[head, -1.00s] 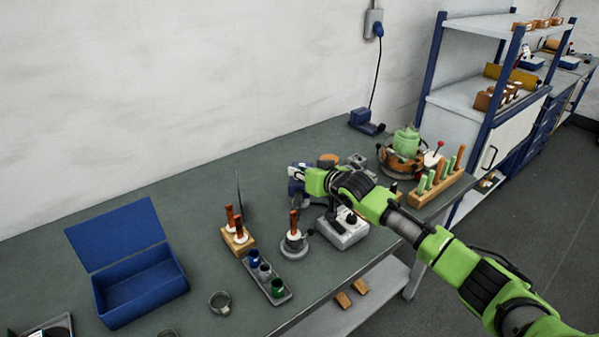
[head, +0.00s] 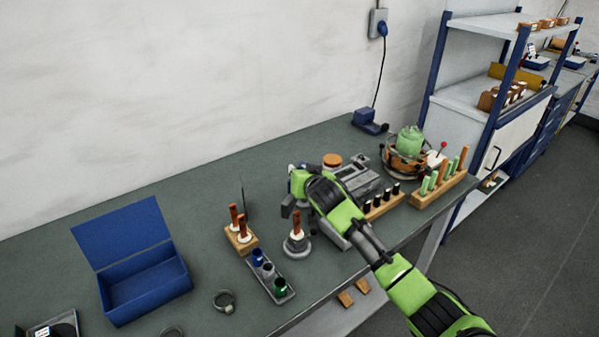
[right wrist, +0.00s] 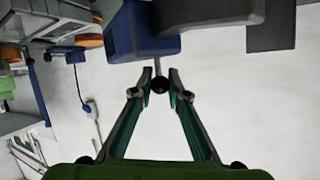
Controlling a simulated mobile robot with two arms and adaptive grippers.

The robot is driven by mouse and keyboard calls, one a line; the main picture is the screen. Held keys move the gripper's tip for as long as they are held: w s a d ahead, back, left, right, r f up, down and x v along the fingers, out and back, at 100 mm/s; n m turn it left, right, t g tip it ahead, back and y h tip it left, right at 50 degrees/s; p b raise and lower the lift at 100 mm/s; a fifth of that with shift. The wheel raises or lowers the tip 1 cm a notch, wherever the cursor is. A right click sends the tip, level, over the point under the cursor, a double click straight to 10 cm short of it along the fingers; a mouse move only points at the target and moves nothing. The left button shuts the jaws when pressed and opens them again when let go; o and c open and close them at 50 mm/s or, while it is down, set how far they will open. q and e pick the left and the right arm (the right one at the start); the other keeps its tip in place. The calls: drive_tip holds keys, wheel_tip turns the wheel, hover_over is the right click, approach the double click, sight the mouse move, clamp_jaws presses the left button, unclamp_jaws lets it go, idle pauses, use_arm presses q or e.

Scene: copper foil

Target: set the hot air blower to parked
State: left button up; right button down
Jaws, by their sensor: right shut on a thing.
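The hot air blower (right wrist: 128,38) shows close up in the right wrist view as a blue and dark grey body at the top. A short thin stem with a round black knob (right wrist: 160,85) hangs from it. My right gripper (right wrist: 161,82) has its two fingers on either side of this knob, shut on it. In the head view my right gripper (head: 290,205) is above the bench, and my green wrist and arm hide most of the blower. My left gripper is not in view.
On the bench (head: 215,185) stand an open blue box (head: 145,288), a wooden block with red-brown sticks (head: 240,238), a tray of small cups (head: 270,278) and a round grey stand (head: 297,246). Wooden racks (head: 440,190) stand at right. The back-left bench is clear.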

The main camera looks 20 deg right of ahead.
drive_tip(key=c, duration=2)
unclamp_jaws()
drive_tip(key=shift+a, duration=0.1)
drive_tip(key=shift+o, duration=0.2)
drive_tip(key=shift+s, duration=0.1)
drive_tip(key=v, duration=1.2)
